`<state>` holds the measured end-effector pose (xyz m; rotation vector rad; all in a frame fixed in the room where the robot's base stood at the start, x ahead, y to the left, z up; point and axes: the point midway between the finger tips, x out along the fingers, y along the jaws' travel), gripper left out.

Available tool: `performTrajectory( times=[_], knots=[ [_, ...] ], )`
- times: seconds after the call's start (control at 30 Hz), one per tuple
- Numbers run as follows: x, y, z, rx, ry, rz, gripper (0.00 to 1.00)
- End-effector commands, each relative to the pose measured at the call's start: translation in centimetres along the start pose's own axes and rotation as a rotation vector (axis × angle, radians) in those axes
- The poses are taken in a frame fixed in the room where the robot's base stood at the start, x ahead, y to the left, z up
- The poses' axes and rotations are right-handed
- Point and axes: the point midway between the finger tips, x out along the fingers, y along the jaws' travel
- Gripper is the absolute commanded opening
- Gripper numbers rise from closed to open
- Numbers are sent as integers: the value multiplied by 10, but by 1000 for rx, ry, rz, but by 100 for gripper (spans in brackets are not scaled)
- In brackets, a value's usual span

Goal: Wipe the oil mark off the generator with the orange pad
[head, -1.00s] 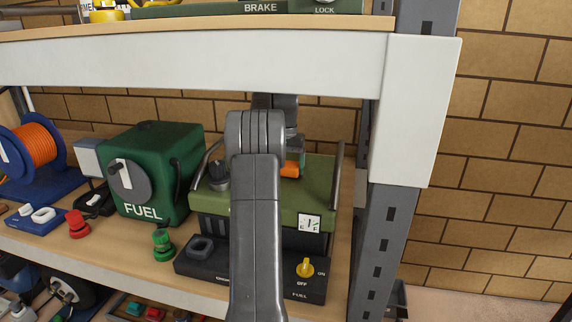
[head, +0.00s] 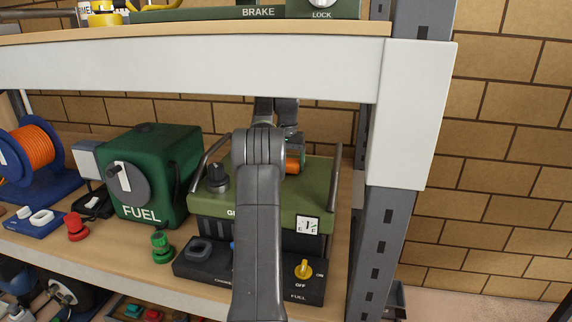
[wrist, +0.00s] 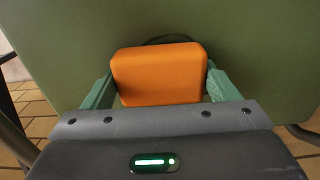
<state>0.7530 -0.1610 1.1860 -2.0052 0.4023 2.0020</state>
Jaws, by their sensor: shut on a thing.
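The green generator (head: 315,195) stands on the shelf, with dark handles at its sides and a black panel below. The orange pad (head: 292,163) is at its top, partly hidden by my arm. My gripper (head: 294,150) is above the generator top. In the wrist view my gripper (wrist: 160,82) is shut on the orange pad (wrist: 160,75), with a green finger at each side. The pad lies against or just over the generator's green top (wrist: 245,40); I cannot tell if it touches. A dark curved line, maybe the oil mark, shows just beyond the pad, which hides the rest.
A green fuel box (head: 150,175) stands left of the generator. Green (head: 162,246) and red (head: 76,227) knobs stand in front. A white upper shelf beam (head: 190,70) hangs over the space, and a grey post (head: 385,235) stands at the right.

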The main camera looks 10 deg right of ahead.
Motion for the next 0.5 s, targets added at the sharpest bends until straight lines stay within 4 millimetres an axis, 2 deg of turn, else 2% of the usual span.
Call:
performTrajectory(
  times=[0.2, 0.5],
  knots=[
    [3, 0, -20, 0, 1, 0, 63],
    [3, -3, -25, -1, -1, 0, 63]
  ],
)
